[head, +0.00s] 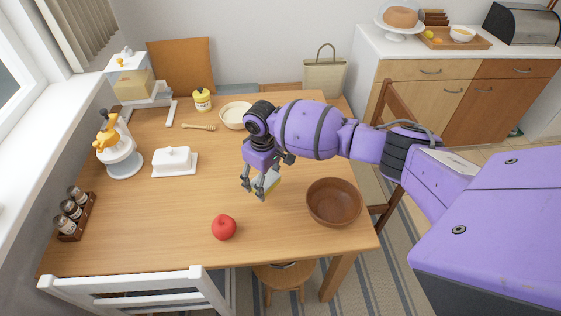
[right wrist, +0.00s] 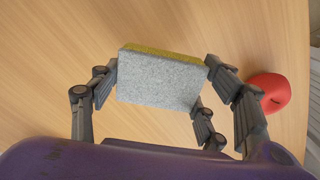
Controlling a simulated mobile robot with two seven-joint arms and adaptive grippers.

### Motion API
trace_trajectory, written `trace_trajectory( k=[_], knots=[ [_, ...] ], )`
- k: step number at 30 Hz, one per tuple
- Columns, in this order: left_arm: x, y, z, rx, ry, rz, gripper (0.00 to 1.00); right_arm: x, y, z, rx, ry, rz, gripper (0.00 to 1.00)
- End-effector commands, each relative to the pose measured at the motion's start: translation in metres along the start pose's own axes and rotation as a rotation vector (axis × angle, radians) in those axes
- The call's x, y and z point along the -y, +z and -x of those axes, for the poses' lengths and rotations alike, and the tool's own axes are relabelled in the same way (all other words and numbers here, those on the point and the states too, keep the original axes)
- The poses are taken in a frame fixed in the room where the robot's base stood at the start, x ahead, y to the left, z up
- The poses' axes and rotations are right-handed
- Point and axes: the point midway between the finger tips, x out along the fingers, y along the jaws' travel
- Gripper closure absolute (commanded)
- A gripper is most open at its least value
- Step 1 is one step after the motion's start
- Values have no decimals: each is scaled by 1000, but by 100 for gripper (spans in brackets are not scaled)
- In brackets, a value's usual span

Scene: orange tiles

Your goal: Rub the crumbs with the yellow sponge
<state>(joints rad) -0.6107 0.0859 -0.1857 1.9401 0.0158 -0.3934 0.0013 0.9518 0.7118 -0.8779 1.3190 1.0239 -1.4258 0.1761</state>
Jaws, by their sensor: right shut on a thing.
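My right gripper (head: 260,187) reaches over the middle of the wooden table (head: 130,225) from the right. It is shut on the yellow sponge (head: 268,183). In the right wrist view the sponge (right wrist: 160,80) sits between the fingers, with its grey side facing the camera and a yellow layer along its far edge. Bare table shows around it, but I cannot tell whether the sponge touches the table. I cannot make out any crumbs in either view. My left gripper is not in view.
A red apple (head: 223,227) lies left of the brown bowl (head: 334,202), both near the gripper. A white butter dish (head: 174,162), a honey dipper (head: 199,127), a cream bowl (head: 235,116) and a spice rack (head: 75,216) stand farther off. The table's front left is clear.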

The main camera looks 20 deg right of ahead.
Motion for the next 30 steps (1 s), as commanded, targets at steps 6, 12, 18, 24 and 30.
trace_trajectory(
  k=[6,12,18,24,30],
  knots=[
    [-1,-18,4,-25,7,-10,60,-2,0,27,-9,5,-3,51],
    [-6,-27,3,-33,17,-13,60,-3,3,40,-7,4,-4,51],
    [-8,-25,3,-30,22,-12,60,-2,5,38,-2,1,-4,51],
    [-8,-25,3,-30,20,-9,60,-2,5,37,-1,1,-4,51],
    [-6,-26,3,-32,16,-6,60,-2,5,37,-2,1,-4,51]
  ],
)
